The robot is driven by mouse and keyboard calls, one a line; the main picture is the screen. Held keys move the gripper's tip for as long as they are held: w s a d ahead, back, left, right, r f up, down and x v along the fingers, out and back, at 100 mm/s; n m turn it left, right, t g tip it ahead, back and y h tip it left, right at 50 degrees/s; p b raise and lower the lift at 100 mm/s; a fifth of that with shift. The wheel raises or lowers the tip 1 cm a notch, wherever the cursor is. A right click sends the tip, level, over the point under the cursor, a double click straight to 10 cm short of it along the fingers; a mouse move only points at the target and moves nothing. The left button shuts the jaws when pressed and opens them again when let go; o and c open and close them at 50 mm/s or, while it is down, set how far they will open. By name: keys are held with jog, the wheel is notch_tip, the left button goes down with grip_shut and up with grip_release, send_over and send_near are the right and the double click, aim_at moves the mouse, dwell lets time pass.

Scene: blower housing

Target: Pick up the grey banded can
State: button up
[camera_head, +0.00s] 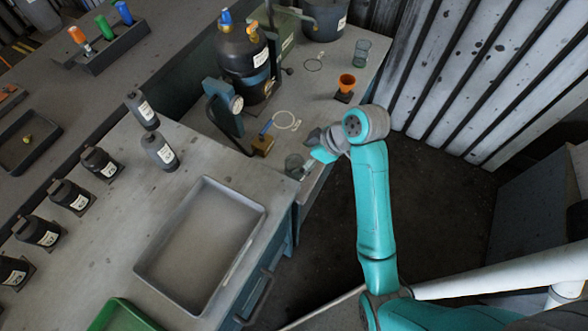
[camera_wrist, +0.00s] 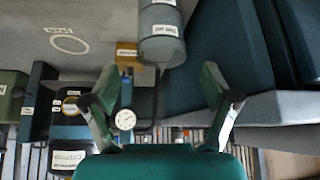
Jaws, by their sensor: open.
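The grey banded can (camera_wrist: 162,38) shows at the top of the wrist view, a grey cylinder with a darker band and white labels; its top end is cut off by the frame edge. In the head view the grey can (camera_head: 294,165) stands near the bench's front edge, just left of and below my gripper (camera_head: 314,146). In the wrist view my gripper (camera_wrist: 160,98) is open, its two fingers wide apart with nothing between them. The can lies beyond the fingertips, apart from them.
A brass block (camera_head: 263,145) is close beside the can. A gauge (camera_head: 235,103) and a large dark vessel (camera_head: 245,55) stand further back. An orange cup (camera_head: 346,83) stands behind my gripper. A shallow grey tray (camera_head: 252,222) lies on the nearer bench; dark floor shows right of it.

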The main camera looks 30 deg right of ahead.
aim_at(290, 165)
jog(key=shift+x, duration=3.65)
jog(key=shift+s, duration=0.15)
jog(key=c, duration=1.3)
